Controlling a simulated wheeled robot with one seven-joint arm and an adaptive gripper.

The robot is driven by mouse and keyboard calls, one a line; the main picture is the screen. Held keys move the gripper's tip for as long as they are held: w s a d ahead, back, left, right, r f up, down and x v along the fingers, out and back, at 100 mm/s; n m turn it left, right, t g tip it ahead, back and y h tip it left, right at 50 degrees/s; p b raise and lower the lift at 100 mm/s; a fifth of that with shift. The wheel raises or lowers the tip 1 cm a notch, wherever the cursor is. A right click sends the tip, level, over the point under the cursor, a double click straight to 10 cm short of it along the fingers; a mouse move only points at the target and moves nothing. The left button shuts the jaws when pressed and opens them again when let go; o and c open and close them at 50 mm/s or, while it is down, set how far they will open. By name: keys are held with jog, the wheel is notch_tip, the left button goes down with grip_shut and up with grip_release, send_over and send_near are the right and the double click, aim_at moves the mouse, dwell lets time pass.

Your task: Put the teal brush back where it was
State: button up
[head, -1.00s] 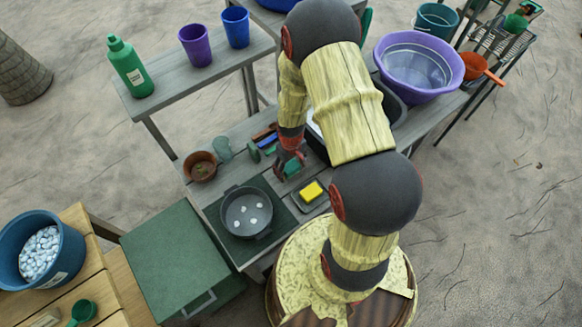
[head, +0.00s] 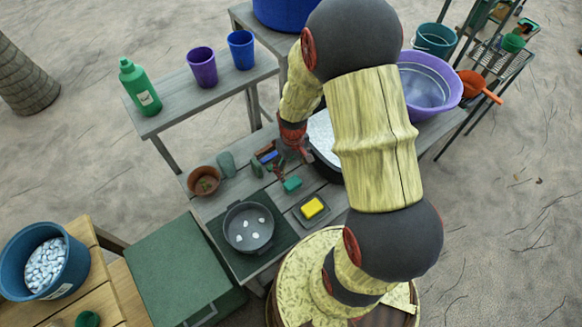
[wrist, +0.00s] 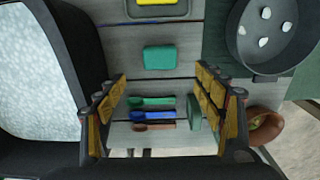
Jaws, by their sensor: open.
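A teal-green brush-like thing (wrist: 152,102) lies in a row with a blue one (wrist: 152,116) and a reddish-brown one (wrist: 153,127) on the grey plank table, in the wrist view. The row also shows in the head view, where the blue one (head: 268,157) is clearest. A separate teal block (wrist: 160,58) lies apart from the row; it also shows in the head view (head: 292,184). I cannot tell bristles on any of them. My gripper (wrist: 161,78) is open and empty, its fingers on either side of the row in the picture. It shows in the head view (head: 302,153).
A green block (wrist: 194,110) lies beside the row. A yellow sponge (head: 313,207) sits in a small tray; a dark pan (head: 248,243) holds pale pieces.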

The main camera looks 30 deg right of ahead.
jog(key=s+a+r+t, duration=0.1)
jog(key=a+r, duration=0.2)
jog(key=r, duration=0.6)
jog(key=s+a+r+t, duration=0.2)
jog(key=a+r, duration=0.1)
jog(key=r, duration=0.7)
jog(key=s+a+r+t, duration=0.1)
jog(key=a+r, duration=0.2)
jog(key=r, duration=0.6)
jog(key=s+a+r+t, duration=0.1)
jog(key=s+a+r, duration=0.2)
jog(key=s+r, duration=0.4)
jog(key=shift+s+r+t, duration=0.25)
jog(key=shift+s+t, duration=0.05)
jog(key=shift+s, duration=0.35)
